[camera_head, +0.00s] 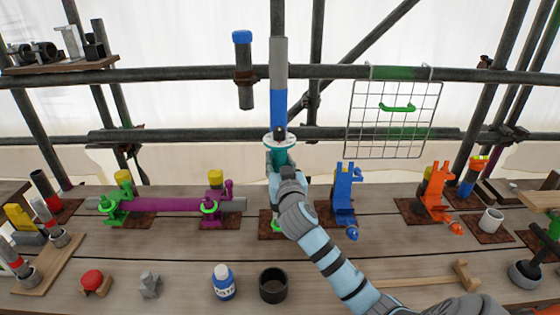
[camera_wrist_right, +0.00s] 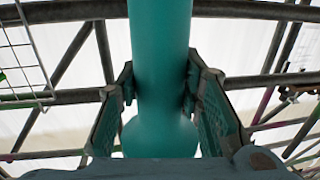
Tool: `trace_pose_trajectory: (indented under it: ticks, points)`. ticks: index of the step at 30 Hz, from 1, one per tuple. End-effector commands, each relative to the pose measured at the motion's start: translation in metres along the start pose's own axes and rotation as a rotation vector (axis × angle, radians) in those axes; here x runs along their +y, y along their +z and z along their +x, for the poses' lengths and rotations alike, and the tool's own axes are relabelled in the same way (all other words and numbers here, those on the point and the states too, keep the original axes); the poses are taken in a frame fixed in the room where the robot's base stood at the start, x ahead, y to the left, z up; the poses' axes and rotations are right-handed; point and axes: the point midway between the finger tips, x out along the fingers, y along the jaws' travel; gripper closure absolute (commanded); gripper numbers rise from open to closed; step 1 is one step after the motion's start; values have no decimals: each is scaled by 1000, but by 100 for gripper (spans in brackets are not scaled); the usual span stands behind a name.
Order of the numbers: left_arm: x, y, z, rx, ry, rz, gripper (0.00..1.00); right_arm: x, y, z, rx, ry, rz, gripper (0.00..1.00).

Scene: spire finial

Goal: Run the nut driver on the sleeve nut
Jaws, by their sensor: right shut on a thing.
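My right gripper (camera_head: 281,172) is shut on a teal tool (camera_head: 282,155), which I take for the nut driver. The tool stands about upright below a pale round flange (camera_head: 266,141) at the foot of the upright pole. Above the flange are a blue sleeve (camera_head: 279,108) and a grey length. I cannot tell whether the tool touches what is above it, and I cannot make out the sleeve nut for certain. In the right wrist view the teal tool (camera_wrist_right: 160,60) passes between the two jaws, with a rounded bulge near the gripper. My left gripper is not in view.
Dark scaffold tubes (camera_head: 180,75) cross behind the pole. A wire panel (camera_head: 395,118) hangs at right. A purple bar (camera_head: 165,205) lies in green and purple clamps at left. Blue (camera_head: 344,195) and orange (camera_head: 436,195) fixtures stand at right. A bottle (camera_head: 223,282) and black cup (camera_head: 273,286) stand in front.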

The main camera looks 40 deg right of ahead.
Motion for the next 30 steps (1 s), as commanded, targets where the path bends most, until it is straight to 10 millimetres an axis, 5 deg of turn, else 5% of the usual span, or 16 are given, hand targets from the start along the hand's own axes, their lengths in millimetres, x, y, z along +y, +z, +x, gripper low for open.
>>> trace_pose_trajectory:
  ticks: [18, 30]
  points:
    - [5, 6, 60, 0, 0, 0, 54, 0, 66, 2, 6, -2, -1, 100]
    - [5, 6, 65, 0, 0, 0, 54, 0, 76, 2, -4, 0, 0, 100]
